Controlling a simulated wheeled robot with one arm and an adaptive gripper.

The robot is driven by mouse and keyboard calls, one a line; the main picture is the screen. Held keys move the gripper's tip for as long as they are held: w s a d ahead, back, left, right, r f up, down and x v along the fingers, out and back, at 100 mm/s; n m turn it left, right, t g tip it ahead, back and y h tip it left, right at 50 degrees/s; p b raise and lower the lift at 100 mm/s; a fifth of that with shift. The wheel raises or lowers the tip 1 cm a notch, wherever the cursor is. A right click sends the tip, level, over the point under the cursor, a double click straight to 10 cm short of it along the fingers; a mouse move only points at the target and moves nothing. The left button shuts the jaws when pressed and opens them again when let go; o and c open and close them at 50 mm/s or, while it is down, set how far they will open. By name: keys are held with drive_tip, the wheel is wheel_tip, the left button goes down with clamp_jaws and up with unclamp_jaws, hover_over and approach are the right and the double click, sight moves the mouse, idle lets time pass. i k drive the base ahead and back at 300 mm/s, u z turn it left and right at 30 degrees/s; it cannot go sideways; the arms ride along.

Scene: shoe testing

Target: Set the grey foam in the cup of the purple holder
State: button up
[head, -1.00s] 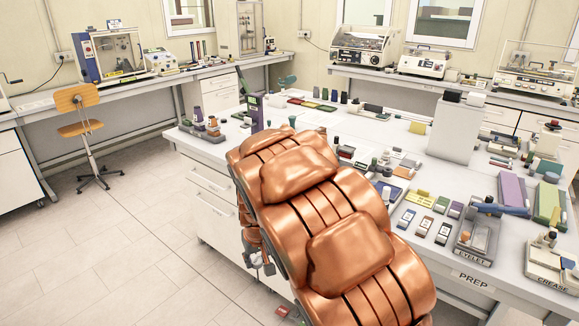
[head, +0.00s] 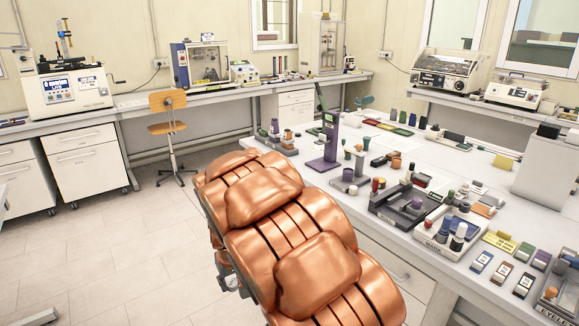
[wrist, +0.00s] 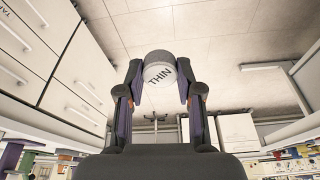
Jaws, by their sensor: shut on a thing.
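My gripper (wrist: 160,84) shows in the wrist view, shut on a short round grey piece (wrist: 160,57), which I take to be the grey foam. Its white face reads THIN, and it is pinched between the two fingertips over the floor, clear of any surface. In the head view my copper arm hides most of the gripper and the foam. A tall purple stand (head: 328,143), likely the purple holder, stands on the white bench near its left end. I cannot make out its cup. A purple upright (wrist: 10,155) also shows at the wrist view's lower left.
The white bench (head: 445,155) carries a dark tray (head: 385,212), a MARK tray (head: 432,240) and several small blocks and bottles. A wooden chair (head: 168,125) stands near the back bench. Floor (head: 110,240) is open on the left. Drawers (wrist: 58,60) are close to my gripper.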

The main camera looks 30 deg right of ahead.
sight(349, 171)
drive_tip(key=u, duration=0.4)
drive_tip(key=i, duration=1.35)
drive_tip(key=z, duration=0.7)
drive_tip(key=i, duration=0.8)
drive_tip(key=z, duration=0.9)
